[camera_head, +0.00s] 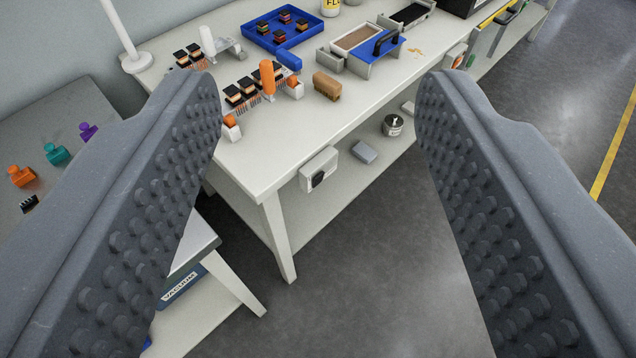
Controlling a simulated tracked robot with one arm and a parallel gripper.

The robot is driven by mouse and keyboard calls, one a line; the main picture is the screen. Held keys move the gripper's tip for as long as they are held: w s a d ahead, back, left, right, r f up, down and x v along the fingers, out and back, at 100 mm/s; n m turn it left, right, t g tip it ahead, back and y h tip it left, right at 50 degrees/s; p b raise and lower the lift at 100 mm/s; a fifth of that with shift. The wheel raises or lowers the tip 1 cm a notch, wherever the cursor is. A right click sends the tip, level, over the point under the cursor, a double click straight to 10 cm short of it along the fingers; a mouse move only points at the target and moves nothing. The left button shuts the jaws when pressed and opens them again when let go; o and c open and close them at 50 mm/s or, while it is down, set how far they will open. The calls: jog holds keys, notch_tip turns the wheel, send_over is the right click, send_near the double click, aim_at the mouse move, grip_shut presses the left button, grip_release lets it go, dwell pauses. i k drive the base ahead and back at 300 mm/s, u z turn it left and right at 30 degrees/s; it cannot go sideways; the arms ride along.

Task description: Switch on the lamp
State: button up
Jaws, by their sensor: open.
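A white post on a round base (137,62), perhaps the lamp, stands at the back left of the white workbench; its top is out of view. A white box with a black knob or switch (318,180) is fixed to the bench's front edge, below the top. I cannot tell whether it belongs to the lamp. My gripper (320,95) is open and empty, its two studded grey fingers wide apart at left and right. The box shows between them, farther away, and neither finger touches it.
On the workbench (270,165) are a blue tray (248,37) with connectors, a brown brush (327,86), an orange-handled fixture (268,78) and a blue-and-white fixture (372,68). A lower shelf holds a tin (393,125). The floor at right is clear.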

aim_at(318, 179)
jog(key=k, duration=1.35)
jog(key=u, duration=0.25)
jog(key=i, duration=1.95)
jog(key=z, duration=0.55)
